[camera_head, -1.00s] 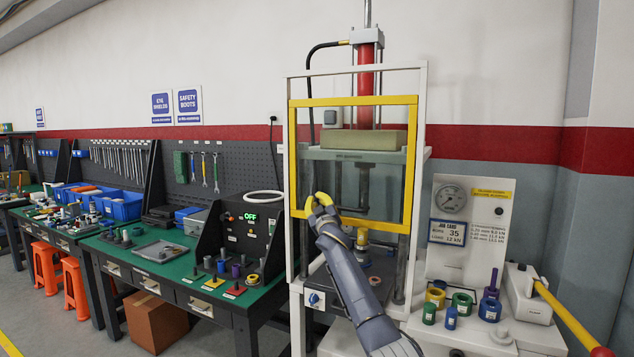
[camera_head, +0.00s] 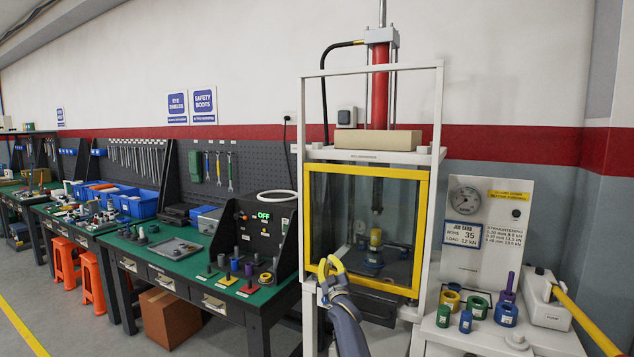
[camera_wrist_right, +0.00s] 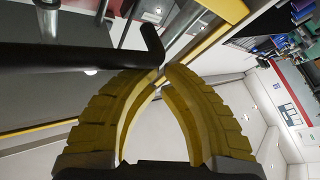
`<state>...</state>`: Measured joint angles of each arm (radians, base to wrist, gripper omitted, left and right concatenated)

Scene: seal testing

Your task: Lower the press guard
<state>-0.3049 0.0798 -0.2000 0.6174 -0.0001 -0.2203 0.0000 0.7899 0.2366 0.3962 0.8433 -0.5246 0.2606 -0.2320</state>
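The press guard is a clear panel in a yellow frame (camera_head: 422,235) on the white press stand. It is low, in front of the press chamber, its bottom bar near the press base. My right gripper (camera_head: 331,264), with yellow fingers, is at the guard's lower left corner. In the right wrist view its fingertips (camera_wrist_right: 160,79) come together beside a black bar (camera_wrist_right: 85,58), which looks like a handle. The fingers look shut with no object between them; whether they touch the bar is unclear. My left gripper is not in view.
A green workbench (camera_head: 180,262) with a control box (camera_head: 264,233) reading OFF stands left of the press. At right are a gauge panel (camera_head: 484,230), coloured rings and cylinders, and a pump with a yellow lever (camera_head: 575,312).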

